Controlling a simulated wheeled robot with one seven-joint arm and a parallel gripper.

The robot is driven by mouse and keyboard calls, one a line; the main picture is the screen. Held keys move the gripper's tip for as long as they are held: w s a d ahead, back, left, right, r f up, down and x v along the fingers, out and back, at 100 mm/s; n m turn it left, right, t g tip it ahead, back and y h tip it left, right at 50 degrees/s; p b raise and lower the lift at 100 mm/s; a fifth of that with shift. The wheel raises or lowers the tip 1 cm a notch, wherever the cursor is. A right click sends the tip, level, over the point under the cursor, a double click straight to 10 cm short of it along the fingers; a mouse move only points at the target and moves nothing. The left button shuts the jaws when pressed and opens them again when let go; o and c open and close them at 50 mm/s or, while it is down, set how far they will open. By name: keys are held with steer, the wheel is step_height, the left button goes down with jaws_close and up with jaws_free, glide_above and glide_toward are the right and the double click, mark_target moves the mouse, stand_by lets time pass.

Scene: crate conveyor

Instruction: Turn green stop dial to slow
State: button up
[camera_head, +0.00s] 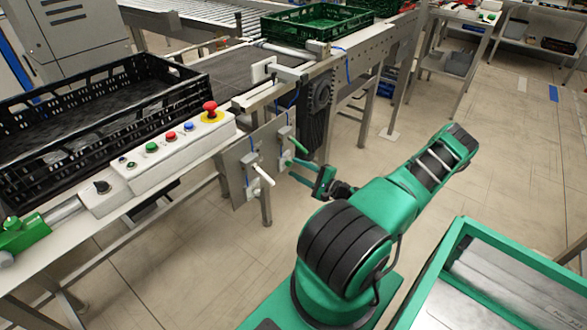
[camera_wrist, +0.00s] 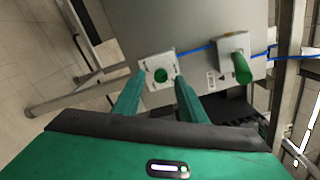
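The green dial (camera_wrist: 161,75) shows nearly end-on in the wrist view, a round green knob on a white square plate fixed to a grey panel (camera_wrist: 200,35). My gripper (camera_wrist: 160,82) is open, its two green fingertips on either side of the plate. They overlap its edges in the picture; I cannot tell whether they touch it. Nothing is held. In the head view my gripper (camera_head: 303,170) is close in front of the panel's right side. The dial is too small to make out there, and I cannot read its setting.
A green handle (camera_wrist: 240,68) sticks out beside the dial; it also shows in the head view (camera_head: 298,146). A white handle (camera_head: 262,173) projects further left. Above are a button box (camera_head: 150,170) and black crate (camera_head: 110,125). A green-rimmed tray (camera_head: 440,255) stands right.

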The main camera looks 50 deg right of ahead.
steer(key=s, duration=0.8)
steer(key=shift+s+d, duration=0.35)
steer(key=shift+s, duration=0.05)
stand_by(0.3)
